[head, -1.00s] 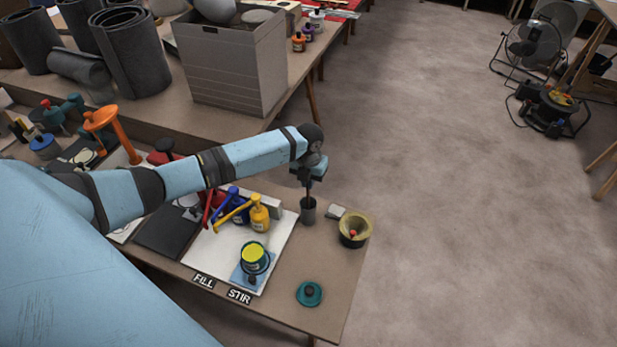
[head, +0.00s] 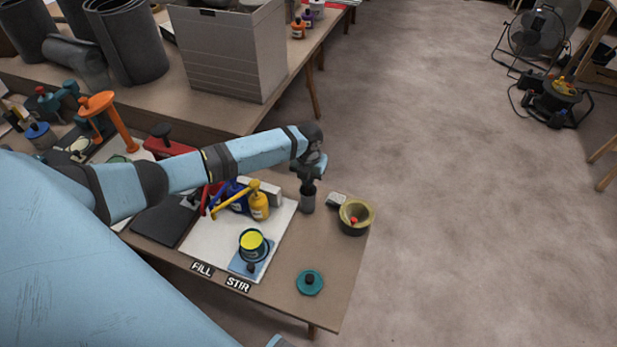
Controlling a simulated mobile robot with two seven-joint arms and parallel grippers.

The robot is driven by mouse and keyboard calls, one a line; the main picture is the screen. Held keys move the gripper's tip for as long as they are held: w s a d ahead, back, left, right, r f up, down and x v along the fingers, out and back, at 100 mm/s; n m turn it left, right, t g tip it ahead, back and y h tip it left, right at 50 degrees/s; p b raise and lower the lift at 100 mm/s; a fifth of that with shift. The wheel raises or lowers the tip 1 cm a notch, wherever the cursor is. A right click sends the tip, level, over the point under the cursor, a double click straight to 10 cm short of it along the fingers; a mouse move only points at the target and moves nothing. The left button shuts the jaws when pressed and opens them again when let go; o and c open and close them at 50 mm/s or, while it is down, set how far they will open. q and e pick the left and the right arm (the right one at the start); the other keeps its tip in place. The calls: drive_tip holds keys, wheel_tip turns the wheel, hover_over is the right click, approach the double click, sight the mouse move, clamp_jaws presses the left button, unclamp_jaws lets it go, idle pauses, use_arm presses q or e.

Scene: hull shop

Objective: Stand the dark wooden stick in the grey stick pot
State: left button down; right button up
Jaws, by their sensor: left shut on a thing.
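The grey stick pot (head: 307,202) stands upright near the far right part of the front table. My left gripper (head: 309,178) is right above its mouth, pointing down, shut on the dark wooden stick. Only a short dark piece of the stick (head: 308,182) shows between the fingers and the pot's rim. Its lower part is hidden and appears to be inside the pot. I cannot tell whether it touches the bottom. My right gripper is not in view.
A yellow-rimmed bowl (head: 355,217) and a small pale block (head: 336,200) stand right of the pot. A yellow bottle (head: 259,205) is to its left. An open tin of yellow paint (head: 252,244) and a teal lid (head: 310,282) are nearer. Bare tabletop surrounds the lid.

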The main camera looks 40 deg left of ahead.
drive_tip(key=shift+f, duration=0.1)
use_arm(q)
drive_tip(key=c, duration=1.2)
unclamp_jaws()
drive_tip(key=o, duration=0.8)
drive_tip(key=shift+r, duration=0.1)
drive_tip(key=shift+r+p, duration=3.05)
drive_tip(key=shift+r, duration=0.15)
drive_tip(key=shift+r+p, duration=1.55)
drive_tip(key=shift+r, duration=0.2)
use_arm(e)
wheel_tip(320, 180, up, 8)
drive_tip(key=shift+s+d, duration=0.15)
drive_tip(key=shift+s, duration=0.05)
use_arm(q)
drive_tip(key=shift+f, duration=0.1)
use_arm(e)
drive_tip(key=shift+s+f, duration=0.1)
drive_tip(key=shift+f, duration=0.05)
